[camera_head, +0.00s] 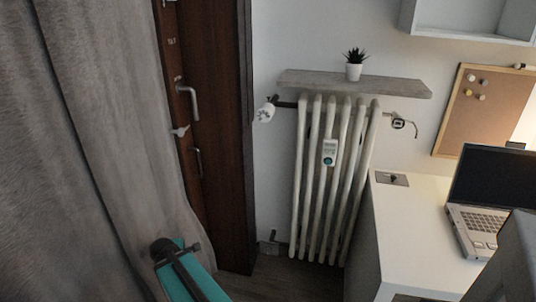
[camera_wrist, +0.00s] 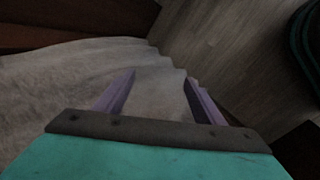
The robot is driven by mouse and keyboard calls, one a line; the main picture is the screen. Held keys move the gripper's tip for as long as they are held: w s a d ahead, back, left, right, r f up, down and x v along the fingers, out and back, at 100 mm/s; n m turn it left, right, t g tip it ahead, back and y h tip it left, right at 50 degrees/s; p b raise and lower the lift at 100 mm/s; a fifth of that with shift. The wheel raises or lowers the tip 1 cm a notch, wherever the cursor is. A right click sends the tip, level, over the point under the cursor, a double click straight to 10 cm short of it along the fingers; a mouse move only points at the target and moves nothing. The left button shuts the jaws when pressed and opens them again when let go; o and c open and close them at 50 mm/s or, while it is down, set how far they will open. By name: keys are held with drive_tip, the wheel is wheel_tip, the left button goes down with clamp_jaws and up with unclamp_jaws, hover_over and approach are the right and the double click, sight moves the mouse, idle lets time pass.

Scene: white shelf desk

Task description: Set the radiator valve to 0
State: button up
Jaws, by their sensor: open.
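The white radiator (camera_head: 325,185) stands against the wall in the head view. A white round valve knob (camera_head: 265,112) sits at its upper left end, beside the dark door frame. Its scale is too small to read. My gripper (camera_wrist: 158,78) shows in the wrist view with two purple fingers apart and nothing between them. It points down toward the grey curtain and the floor. My teal arm is at the lower left of the head view, well below and left of the knob. The valve is not visible in the wrist view.
A grey curtain (camera_head: 90,150) hangs at the left, close to my arm. A brown door (camera_head: 215,130) with handles stands behind it. A shelf (camera_head: 400,87) with a potted plant (camera_head: 354,65) is above the radiator. A white desk (camera_head: 410,215) with a laptop (camera_head: 485,205) is at right.

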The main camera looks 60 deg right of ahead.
drive_tip(key=w+d+r+n+t+h+b, duration=0.2)
drive_tip(key=w+d+r+n+h+b, duration=0.1)
drive_tip(key=d+r, duration=0.85)
drive_tip(key=n+t+h+b, duration=0.1)
drive_tip(key=n+h+b, duration=0.65)
drive_tip(key=h, duration=0.25)
approach(264, 114)
drive_tip(key=d, duration=0.2)
drive_tip(key=shift+w+d+f, duration=0.1)
drive_tip(key=shift+w+d, duration=0.15)
drive_tip(key=shift+w, duration=0.15)
drive_tip(key=shift+w+d+p, duration=0.2)
drive_tip(key=shift+d+p, duration=0.4)
drive_tip(key=shift+p, duration=1.55)
drive_tip(key=p+x, duration=0.1)
drive_tip(key=p, duration=0.6)
drive_tip(key=shift+w+d, duration=0.1)
drive_tip(key=shift+d, duration=0.15)
drive_tip(key=shift+w+d+p, duration=0.1)
drive_tip(key=shift+d+p, duration=0.25)
drive_tip(key=shift+p, duration=0.7)
drive_tip(key=shift+d+p, duration=0.35)
drive_tip(key=shift+p, duration=0.75)
